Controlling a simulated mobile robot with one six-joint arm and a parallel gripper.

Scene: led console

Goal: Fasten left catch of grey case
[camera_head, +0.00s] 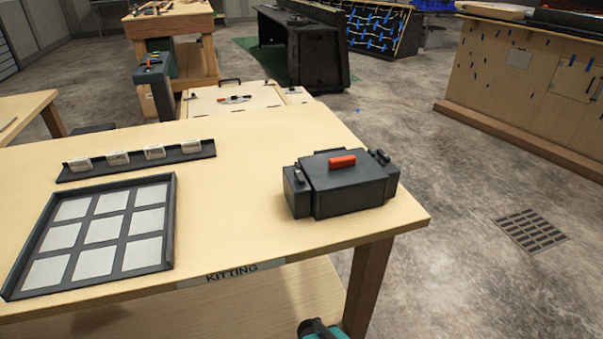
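The dark grey case (347,194) sits upright near the right end of the pale wooden table (245,225). It has a red handle (342,161) on top and looks closed. The left catch (299,175) is a small dark piece at the top of the case's left end. The right catch (383,157) is a similar piece at the right end. Both are too small to tell whether they are fastened. My gripper is not in view, and nothing is seen touching the case.
A dark tray with pale square cells (172,225) lies at the table's left. Behind it, a narrow dark rack (190,147) holds several small pale blocks. The tabletop between tray and case is clear. A teal and black object (321,329) shows partly at the bottom edge.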

